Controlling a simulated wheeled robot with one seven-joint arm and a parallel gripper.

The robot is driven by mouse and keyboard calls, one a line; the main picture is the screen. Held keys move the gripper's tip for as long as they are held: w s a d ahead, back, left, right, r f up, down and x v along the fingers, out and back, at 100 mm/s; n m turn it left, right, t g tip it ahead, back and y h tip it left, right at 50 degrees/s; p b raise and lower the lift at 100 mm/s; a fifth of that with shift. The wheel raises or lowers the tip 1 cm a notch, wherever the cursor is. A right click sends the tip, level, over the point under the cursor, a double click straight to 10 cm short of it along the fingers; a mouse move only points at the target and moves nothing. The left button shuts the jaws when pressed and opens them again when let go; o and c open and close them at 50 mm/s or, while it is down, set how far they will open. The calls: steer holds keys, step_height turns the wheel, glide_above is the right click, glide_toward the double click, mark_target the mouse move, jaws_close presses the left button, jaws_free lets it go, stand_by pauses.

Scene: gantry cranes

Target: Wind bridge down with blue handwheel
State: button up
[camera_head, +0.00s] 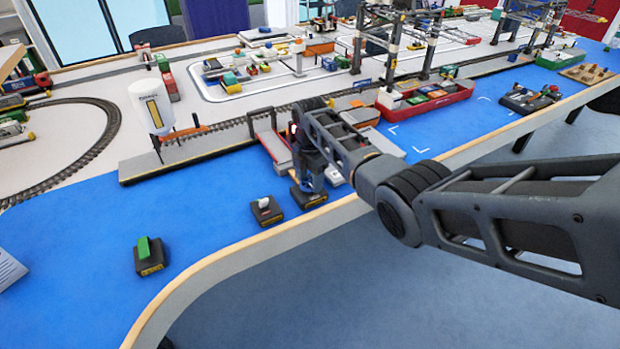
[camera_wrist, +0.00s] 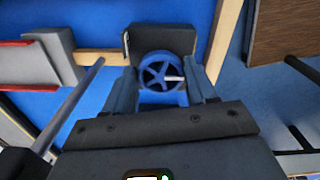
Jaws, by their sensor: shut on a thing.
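The blue handwheel (camera_wrist: 155,78) shows between my fingers in the wrist view, with a pale handle knob on its right side. It sits on a dark box (camera_wrist: 178,38); the same box (camera_head: 309,199) stands near the table's front edge in the head view. My gripper (camera_wrist: 162,88) is shut on the handwheel, one finger at each side. In the head view my gripper (camera_head: 311,177) points down at the box and hides the wheel. Red-edged grey panels, likely the bridge (camera_head: 274,148), are just behind and left of my gripper, partly covered by my arm.
A white-knobbed box (camera_head: 266,211) stands close left of my gripper. A green-levered box (camera_head: 148,256) is farther left. A grey quay (camera_head: 190,152) with track lies behind. A red barge (camera_head: 428,100) is under the cranes at right. Blue surface at front left is mostly clear.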

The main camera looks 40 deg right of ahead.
mark_target(310, 182)
steer(key=o, duration=1.1)
steer(key=shift+c, duration=0.2)
steer(key=shift+r, duration=0.1)
steer(key=shift+r, duration=3.8)
